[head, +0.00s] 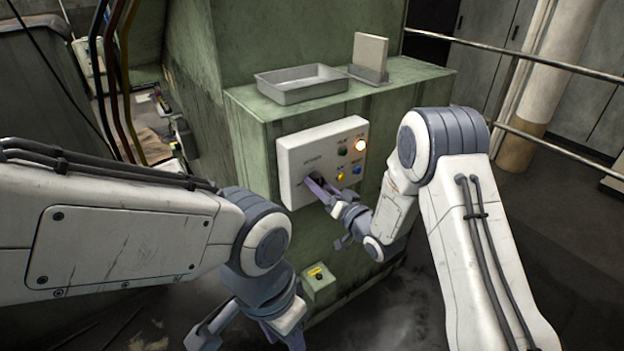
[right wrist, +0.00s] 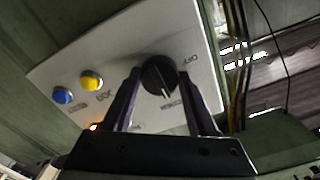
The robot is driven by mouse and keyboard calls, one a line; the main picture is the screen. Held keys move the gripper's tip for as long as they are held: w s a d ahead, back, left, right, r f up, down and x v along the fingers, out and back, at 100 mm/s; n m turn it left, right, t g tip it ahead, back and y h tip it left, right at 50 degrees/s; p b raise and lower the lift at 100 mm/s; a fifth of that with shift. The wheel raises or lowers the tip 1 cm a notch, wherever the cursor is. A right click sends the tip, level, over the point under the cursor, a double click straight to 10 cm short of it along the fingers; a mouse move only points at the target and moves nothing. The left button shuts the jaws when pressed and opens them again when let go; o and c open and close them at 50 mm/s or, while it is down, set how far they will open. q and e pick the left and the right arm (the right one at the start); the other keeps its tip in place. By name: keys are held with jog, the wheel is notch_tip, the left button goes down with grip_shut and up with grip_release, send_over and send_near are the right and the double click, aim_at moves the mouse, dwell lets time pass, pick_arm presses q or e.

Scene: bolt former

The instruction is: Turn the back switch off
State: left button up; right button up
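The white control panel (head: 305,150) is on the front of the green machine. Its black rotary switch (right wrist: 160,75) shows in the right wrist view, with lettering around it including OFF; the fingers largely cover it in the head view. My right gripper (head: 316,184) is at the panel's lower left. In the right wrist view its two fingers (right wrist: 161,80) stand apart on either side of the switch, with a thin gap or light contact that I cannot tell. My left gripper (head: 203,337) hangs low at the bottom of the head view, partly cut off.
A grey tray (head: 300,86) sits on the ledge above.

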grip_shut()
jog(key=n+b, duration=0.4)
jog(key=n, duration=0.1)
jog(key=n+b, duration=0.5)
jog(key=n, duration=0.1)
dwell(0.4)
jog(key=o, duration=0.8)
grip_release()
